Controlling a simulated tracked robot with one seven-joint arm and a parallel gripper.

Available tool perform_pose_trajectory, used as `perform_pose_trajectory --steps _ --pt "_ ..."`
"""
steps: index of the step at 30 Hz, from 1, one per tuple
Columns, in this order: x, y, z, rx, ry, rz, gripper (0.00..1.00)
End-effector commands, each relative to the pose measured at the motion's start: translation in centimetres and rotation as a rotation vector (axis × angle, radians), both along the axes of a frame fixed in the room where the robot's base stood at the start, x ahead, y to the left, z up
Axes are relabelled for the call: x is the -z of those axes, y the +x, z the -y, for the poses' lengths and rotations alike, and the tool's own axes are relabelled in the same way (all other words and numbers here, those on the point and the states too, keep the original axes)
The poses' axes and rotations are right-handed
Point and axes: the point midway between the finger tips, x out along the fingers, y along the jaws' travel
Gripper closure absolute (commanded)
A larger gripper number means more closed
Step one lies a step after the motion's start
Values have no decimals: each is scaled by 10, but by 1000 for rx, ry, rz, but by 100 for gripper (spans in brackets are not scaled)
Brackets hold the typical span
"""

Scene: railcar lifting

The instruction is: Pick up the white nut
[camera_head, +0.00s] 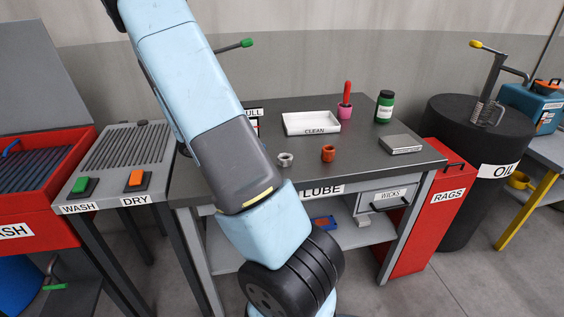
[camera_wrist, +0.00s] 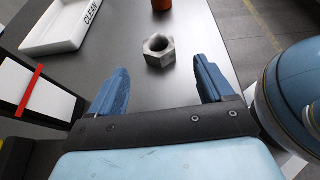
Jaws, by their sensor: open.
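A pale grey-white hex nut (camera_head: 285,159) stands on the dark LUBE table (camera_head: 240,178), near its front edge and left of an orange-brown part. In the wrist view the nut (camera_wrist: 158,50) lies ahead of my gripper (camera_wrist: 160,84), roughly in line with the gap between the two blue fingers. The fingers are spread apart with nothing between them. The nut's hole faces up and its whole top shows. In the head view my arm hides the gripper.
The orange-brown part (camera_head: 328,153) is to the right of the nut. A white CLEAN tray (camera_head: 311,123), a pink pot with a red handle (camera_head: 345,103), a green bottle (camera_head: 384,107) and a grey box (camera_head: 400,144) also sit on the table. The tabletop around the nut is clear.

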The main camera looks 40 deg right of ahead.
Motion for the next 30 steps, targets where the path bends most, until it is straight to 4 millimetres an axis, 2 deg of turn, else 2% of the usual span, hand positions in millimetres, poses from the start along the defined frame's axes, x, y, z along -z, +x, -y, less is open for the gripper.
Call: perform_pose_trajectory --steps 6,14,24,30 --pt "10 -12 22 1 -1 0 19" --pt "14 -17 31 1 0 0 19" --pt "27 -33 67 0 -1 0 19" --pt "28 -35 70 -1 -1 1 19"
